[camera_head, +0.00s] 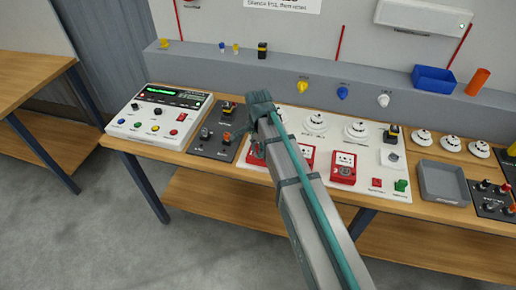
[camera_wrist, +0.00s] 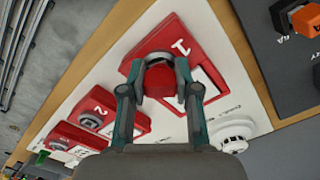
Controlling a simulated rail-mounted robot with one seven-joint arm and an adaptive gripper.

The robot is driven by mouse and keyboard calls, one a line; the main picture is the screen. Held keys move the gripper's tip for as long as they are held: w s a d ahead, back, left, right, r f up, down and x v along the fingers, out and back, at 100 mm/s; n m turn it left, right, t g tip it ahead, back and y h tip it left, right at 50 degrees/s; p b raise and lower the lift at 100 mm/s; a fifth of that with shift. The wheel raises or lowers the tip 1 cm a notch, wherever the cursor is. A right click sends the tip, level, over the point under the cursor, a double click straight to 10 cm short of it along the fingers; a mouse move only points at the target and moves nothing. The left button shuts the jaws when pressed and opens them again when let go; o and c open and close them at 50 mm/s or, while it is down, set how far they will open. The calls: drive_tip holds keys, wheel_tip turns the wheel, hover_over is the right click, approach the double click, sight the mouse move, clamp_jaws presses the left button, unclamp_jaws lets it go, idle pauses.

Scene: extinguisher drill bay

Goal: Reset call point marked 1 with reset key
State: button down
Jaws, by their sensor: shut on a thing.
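The red call point marked 1 (camera_wrist: 207,62) lies on the white board, directly beyond my gripper (camera_wrist: 161,68) in the wrist view. My gripper is shut on a red-headed piece, apparently the reset key (camera_wrist: 161,84). The key is in front of a grey round fitting on the call point's face. Whether its tip is inside the fitting is hidden. In the head view, my arm covers most of call point 1 (camera_head: 254,154). The call point marked 2 (camera_wrist: 98,117) is beside it, and another red call point (camera_head: 343,168) is further right in the head view.
A round white detector (camera_wrist: 232,133) stands close to call point 1. A dark panel with switches (camera_head: 214,128) adjoins the board. A white control panel (camera_head: 158,114) is to the left. A grey tray (camera_head: 442,196) and blue bin (camera_head: 433,79) are at the right.

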drive_tip(key=shift+n, duration=0.7)
drive_tip(key=shift+d+n, duration=0.1)
drive_tip(key=shift+n, duration=1)
drive_tip(key=shift+r+p, duration=0.4)
drive_tip(key=shift+p, duration=0.1)
drive_tip(key=shift+r, duration=0.35)
drive_tip(key=shift+r+p, duration=1.3)
drive_tip(key=shift+r, duration=0.45)
